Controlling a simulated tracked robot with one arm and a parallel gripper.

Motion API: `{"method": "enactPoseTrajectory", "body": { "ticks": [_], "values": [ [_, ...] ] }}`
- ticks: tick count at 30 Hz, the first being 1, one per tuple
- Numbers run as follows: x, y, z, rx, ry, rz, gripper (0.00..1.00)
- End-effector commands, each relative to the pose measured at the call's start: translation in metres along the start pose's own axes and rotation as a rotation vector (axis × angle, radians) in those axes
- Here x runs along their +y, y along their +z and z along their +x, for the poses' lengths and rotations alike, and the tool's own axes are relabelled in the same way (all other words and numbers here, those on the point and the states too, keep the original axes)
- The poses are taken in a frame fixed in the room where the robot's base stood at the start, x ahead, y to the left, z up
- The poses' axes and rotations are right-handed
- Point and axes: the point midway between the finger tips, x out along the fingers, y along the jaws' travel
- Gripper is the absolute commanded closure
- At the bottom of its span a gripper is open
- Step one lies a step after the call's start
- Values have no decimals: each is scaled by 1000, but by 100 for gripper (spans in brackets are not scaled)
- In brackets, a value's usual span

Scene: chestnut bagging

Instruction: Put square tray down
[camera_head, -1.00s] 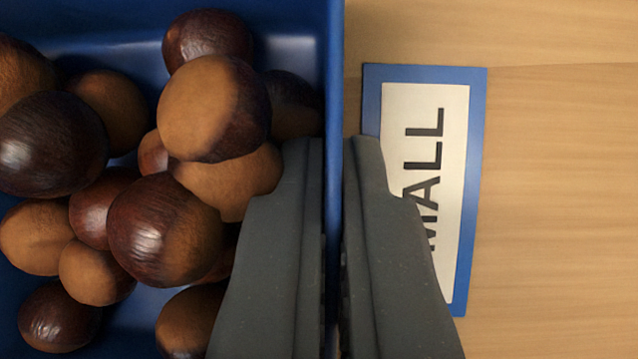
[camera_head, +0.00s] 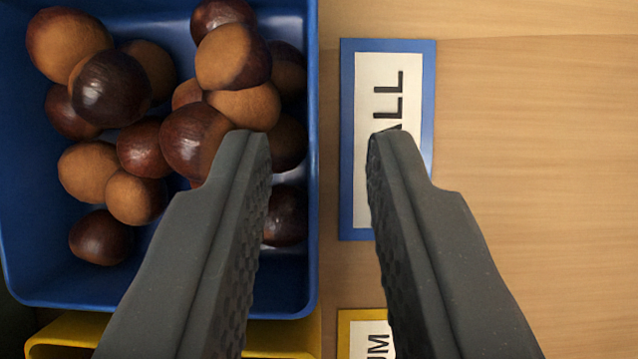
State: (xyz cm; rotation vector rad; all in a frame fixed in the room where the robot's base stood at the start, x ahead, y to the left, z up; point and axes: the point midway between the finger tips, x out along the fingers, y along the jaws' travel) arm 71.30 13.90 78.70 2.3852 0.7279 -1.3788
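The square tray (camera_head: 313,120) is blue and holds several brown chestnuts (camera_head: 112,88). It sits at the left of the view, beside a blue-bordered label (camera_head: 346,130) whose visible letters read "ALL". My gripper (camera_head: 315,140) is open, with its fingers wide apart and nothing between them but the view of the tray's right wall and the wood. The left finger shows over the tray's inside and the right finger over the label. The left finger hides part of the tray and some chestnuts.
A yellow container (camera_head: 65,340) shows at the bottom left, close to the blue tray's front edge. A yellow-bordered label (camera_head: 345,340) is partly visible at the bottom. The wooden surface (camera_head: 540,150) on the right is clear.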

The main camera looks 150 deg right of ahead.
Motion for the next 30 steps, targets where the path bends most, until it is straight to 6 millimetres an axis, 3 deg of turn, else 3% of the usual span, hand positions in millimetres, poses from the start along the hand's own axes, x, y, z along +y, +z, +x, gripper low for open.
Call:
{"method": "enactPoseTrajectory", "body": {
  "ticks": [6,12,26,30],
  "values": [
    [0,-1,-45,1,0,2,76],
    [0,0,-76,0,0,0,76],
    [2,-4,-96,12,11,6,76],
    [10,-22,-139,70,59,33,76]
  ]
}}
